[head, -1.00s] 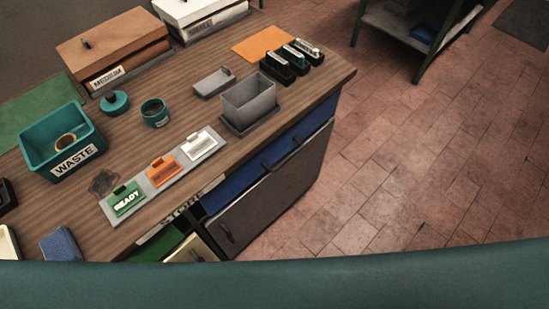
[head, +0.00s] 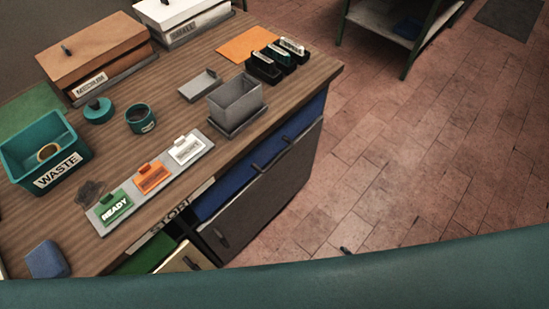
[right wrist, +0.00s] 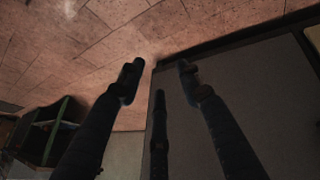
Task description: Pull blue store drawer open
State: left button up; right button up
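The blue drawer (head: 240,185) shows in the head view as a blue front under the right part of the tabletop. It looks flush with the bench; I see no gap. A dark bar handle (head: 270,157) runs along its lower part. A partly hidden label reading STOR (head: 171,216) is on the bench front to its left. My right gripper (right wrist: 160,72) shows in the right wrist view with its dark fingers spread and nothing between them. It faces a dark grey panel and the tiled floor. My left gripper is in neither view.
A dark grey panel (head: 262,195) with a handle lies below the blue front. The wooden bench top (head: 200,132) carries a grey bin (head: 236,100), coloured tags and a teal WASTE box (head: 45,160). Tiled floor (head: 420,150) is clear to the right. A shelf stands behind.

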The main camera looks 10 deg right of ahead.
jog(key=w+r+n+t+y, duration=0.1)
jog(key=w+r+n+t, duration=0.25)
jog(key=w+r, duration=0.45)
jog(key=n+t+y+b, duration=0.25)
jog(key=n+y, duration=0.65)
jog(key=n, duration=0.6)
send_near(281, 157)
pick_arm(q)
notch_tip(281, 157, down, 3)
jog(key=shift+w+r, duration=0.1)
pick_arm(e)
jog(key=x, duration=1)
jog(key=shift+w+a, duration=0.2)
jog(key=shift+a, duration=0.1)
grip_shut()
